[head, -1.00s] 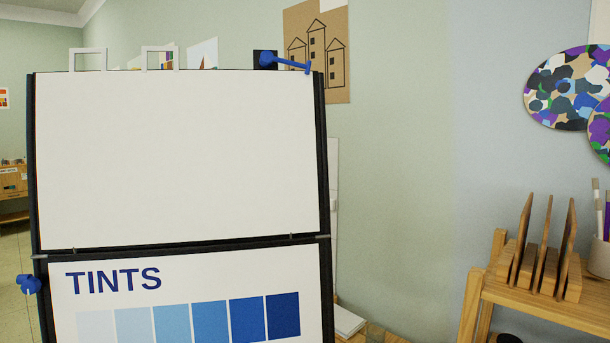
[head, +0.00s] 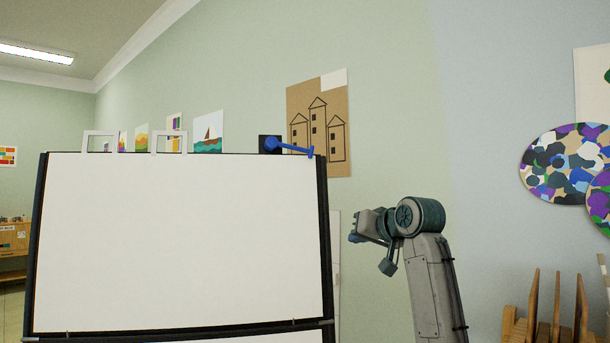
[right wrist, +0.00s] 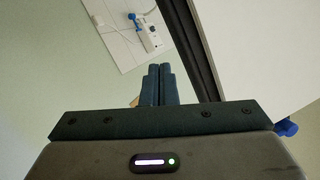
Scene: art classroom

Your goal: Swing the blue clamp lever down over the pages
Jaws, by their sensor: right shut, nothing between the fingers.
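The blue clamp lever (head: 292,148) sits at the top right corner of the easel (head: 325,250). It runs from a round pivot on a dark block (head: 262,141) rightward to a short end piece by the corner. The blank white pages (head: 180,240) hang below it. My right gripper (head: 357,237) is raised right of the easel, below the lever's height and apart from it. In the right wrist view its fingers (right wrist: 158,84) are together and empty, beside the black easel frame (right wrist: 190,45). My left gripper is out of view.
Two pale square loops (head: 168,142) stand on the easel's top edge. Wooden slats (head: 555,310) stand at the lower right. In the right wrist view a white panel (right wrist: 115,35) with small blue parts lies beyond the fingers. Open air lies above my right gripper.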

